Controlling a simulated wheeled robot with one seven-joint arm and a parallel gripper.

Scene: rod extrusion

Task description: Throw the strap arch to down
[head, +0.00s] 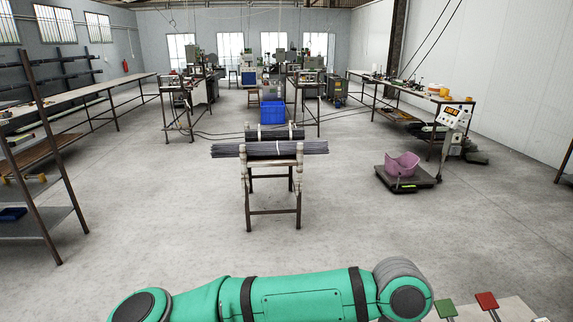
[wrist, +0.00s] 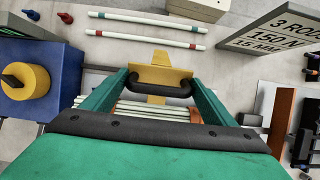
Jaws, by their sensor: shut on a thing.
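The strap arch (wrist: 158,86) appears to be the dark bar in the middle of the wrist view, bent at both ends. A yellow plate (wrist: 160,68) stands right behind it. My gripper (wrist: 157,84) has its green fingers on either side of the arch, shut on it at its two ends. Several pale rods (wrist: 140,108) lie below, between the fingers, partly hidden by my gripper. How far the arch is tilted is hard to tell. In the head view only my green arm shows, along the bottom edge; neither gripper nor arch is visible there.
Two white rods with coloured bands (wrist: 145,29) lie beyond the arch. A blue block with a yellow knob (wrist: 30,78) stands left, a grey sign (wrist: 280,30) right. In the head view, a rod-laden stand (head: 272,187) stands ahead, with open floor around it.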

